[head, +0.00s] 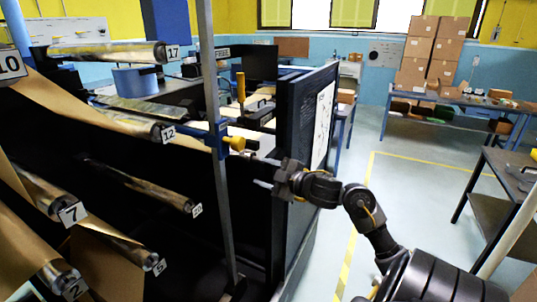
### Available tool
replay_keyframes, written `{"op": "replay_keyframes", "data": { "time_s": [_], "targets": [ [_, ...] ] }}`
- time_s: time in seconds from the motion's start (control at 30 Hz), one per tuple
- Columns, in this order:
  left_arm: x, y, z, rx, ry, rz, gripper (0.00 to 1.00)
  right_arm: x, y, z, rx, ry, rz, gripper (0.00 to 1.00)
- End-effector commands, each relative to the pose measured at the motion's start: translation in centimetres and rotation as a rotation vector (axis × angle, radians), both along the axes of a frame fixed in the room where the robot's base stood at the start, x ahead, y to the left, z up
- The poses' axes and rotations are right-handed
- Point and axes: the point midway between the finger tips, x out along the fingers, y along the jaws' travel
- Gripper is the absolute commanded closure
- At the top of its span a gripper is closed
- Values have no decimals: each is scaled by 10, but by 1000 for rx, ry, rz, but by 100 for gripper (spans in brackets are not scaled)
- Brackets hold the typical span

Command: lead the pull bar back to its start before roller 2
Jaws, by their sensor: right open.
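Roller 2 (55,277) is at the lower left of the head view, with its number plate on its near end. Brown kraft paper (20,240) runs by it. I cannot surely tell the pull bar; a grey upright post (221,215) carries a blue clamp (217,138) with a yellow knob (236,143). My right gripper (260,172) is open and empty, its fingers pointing left, right of the post and a little below the yellow knob. It appears apart from the post and the paper. My left gripper is out of view.
Rollers 7 (50,196), 12 (135,122), 17 (110,52), 20 and 5 fill the left side. A dark panel (292,165) stands close to my right wrist. Open floor (400,205) lies to the right, with a table (500,165) beyond.

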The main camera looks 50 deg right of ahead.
Motion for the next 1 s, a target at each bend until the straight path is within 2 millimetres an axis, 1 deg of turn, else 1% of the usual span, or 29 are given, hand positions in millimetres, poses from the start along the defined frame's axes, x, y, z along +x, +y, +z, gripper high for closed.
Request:
{"op": "replay_keyframes", "data": {
  "time_s": [0.03, 0.1, 0.2, 0.27, 0.43, 0.57, 0.67, 0.77, 1.0],
  "targets": [
    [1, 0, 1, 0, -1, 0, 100, -7, 5, 26, -56, -38, 15, 49],
    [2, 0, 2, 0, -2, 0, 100, -15, 10, 49, -115, -72, 30, 49],
    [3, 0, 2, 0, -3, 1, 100, -23, 16, 70, -173, -103, 44, 49],
    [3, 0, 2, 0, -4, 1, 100, -26, 18, 76, -192, -113, 46, 49],
    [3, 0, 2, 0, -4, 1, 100, -28, 19, 80, -204, -119, 49, 49],
    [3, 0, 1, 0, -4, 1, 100, -22, 20, 80, -201, -121, 49, 49],
    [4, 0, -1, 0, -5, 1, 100, -12, 21, 79, -200, -122, 49, 49],
    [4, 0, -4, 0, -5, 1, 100, 2, 23, 80, -200, -122, 49, 49],
    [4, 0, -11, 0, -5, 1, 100, 39, 27, 79, -197, -121, 48, 49]
  ]
}}
